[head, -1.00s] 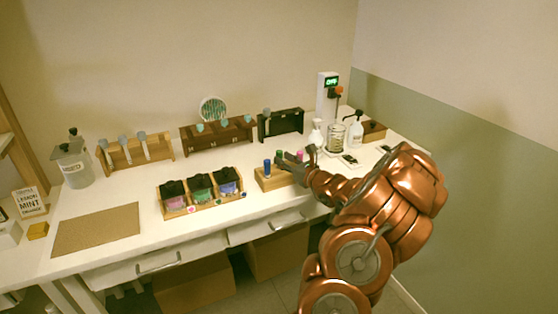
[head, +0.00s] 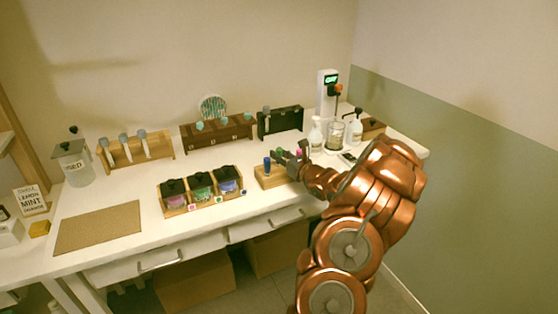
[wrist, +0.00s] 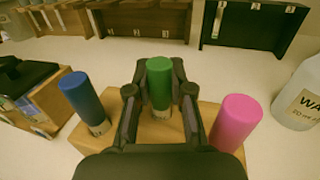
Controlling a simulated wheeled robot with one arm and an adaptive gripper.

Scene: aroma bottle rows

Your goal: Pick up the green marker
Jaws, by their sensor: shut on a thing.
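The green marker (wrist: 159,82) stands upright between my fingers in the wrist view, with a pale band low on its body. My gripper (wrist: 160,95) is shut on it. In the head view my gripper (head: 291,157) is at the wooden marker block (head: 266,180), and only a bit of the green marker (head: 279,152) shows. A blue marker (wrist: 82,98) stands to the left and a pink marker (wrist: 236,122) to the right, both apart from my fingers. Whether the green marker's base is still in the block (wrist: 135,139) is hidden by my gripper.
A wooden box with three dark-topped jars (head: 202,190) stands left of the block. Racks (head: 218,133) line the back. A white labelled bottle (wrist: 299,97) is close on the right.

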